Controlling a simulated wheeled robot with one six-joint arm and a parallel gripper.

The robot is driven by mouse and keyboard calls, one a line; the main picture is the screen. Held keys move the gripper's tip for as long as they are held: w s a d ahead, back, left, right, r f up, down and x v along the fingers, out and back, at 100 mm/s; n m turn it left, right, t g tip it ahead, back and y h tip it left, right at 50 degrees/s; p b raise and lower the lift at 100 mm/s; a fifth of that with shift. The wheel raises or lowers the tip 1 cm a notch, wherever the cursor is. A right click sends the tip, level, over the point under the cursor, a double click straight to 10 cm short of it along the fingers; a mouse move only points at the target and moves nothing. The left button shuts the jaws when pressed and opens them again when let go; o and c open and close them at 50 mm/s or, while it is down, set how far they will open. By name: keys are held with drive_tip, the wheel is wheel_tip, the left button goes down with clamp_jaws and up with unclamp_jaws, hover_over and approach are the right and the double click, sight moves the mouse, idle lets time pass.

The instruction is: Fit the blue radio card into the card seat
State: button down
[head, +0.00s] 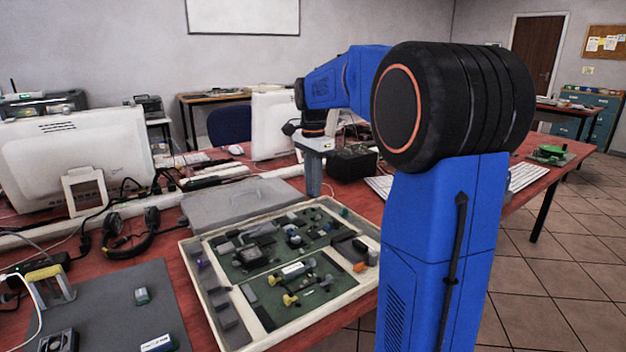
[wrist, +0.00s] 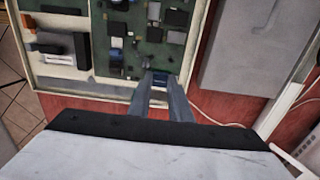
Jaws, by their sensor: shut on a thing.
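My gripper (head: 313,190) points down beside the far edge of the white tray in the head view. In the wrist view its two fingers (wrist: 161,82) are close together with a small dark blue piece, the blue radio card (wrist: 160,78), between the tips. The card is over or near the tray's rim; its height is hard to judge. In the head view the card cannot be made out. Green circuit boards (head: 310,283) with many parts lie in the tray, also in the wrist view (wrist: 135,50). I cannot tell which part is the card seat.
The white tray (head: 207,311) lies on the red table, with loose parts in its compartments. A grey closed case (head: 235,203) lies behind it. A headset (head: 135,232), a dark mat (head: 120,300) and monitors (head: 78,160) are to the left. A black box (head: 352,164) stands behind the gripper.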

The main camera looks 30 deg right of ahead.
drive_tip(key=shift+f, duration=2.7)
drive_tip(key=shift+f, duration=0.25)
